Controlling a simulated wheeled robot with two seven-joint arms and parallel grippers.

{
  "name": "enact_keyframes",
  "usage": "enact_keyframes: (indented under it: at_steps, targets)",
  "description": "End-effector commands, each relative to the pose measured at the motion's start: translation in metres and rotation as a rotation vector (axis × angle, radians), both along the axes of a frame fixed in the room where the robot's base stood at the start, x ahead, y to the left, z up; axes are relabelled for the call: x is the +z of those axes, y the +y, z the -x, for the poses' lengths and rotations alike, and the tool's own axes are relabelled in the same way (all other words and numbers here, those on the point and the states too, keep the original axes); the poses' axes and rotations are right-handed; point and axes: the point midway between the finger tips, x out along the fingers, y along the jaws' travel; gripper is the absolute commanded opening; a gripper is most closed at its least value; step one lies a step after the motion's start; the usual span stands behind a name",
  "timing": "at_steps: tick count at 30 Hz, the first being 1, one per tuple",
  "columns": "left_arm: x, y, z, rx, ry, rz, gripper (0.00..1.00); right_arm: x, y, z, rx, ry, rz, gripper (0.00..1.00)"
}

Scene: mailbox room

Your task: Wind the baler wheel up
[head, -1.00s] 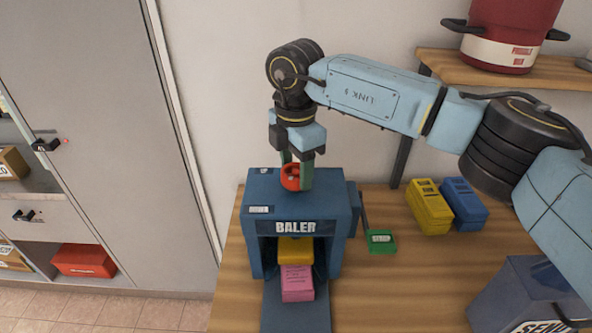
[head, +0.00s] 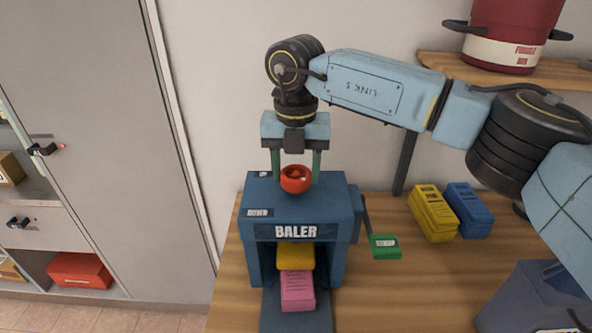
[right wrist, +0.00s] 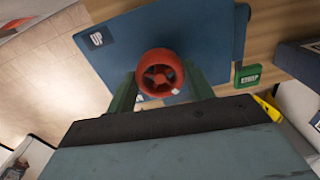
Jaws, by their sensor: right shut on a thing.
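The blue baler (head: 340,215) stands on the wooden table, with a red wheel (head: 296,180) on its top. My right gripper (head: 296,176) points down from above, with one green finger on each side of the wheel, and is shut on it. In the right wrist view the spoked wheel (right wrist: 160,74) sits between the fingers, with a pale mark on its lower right rim. My left gripper is out of view.
A yellow block (head: 295,257) and a pink block (head: 298,291) sit in the baler's opening. A green-ended lever (head: 385,247) sticks out at its right. Yellow (head: 433,214) and blue (head: 468,210) blocks stand farther right. A shelf (head: 500,70) holds a red pot.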

Motion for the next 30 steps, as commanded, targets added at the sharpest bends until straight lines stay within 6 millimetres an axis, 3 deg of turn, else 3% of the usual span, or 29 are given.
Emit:
enact_keyframes:
  at_steps: [30]
  targets:
    - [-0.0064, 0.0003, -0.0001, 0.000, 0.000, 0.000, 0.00, 0.0009, 0.0005, 0.0001, 0.964, -0.001, -0.001, 0.29]
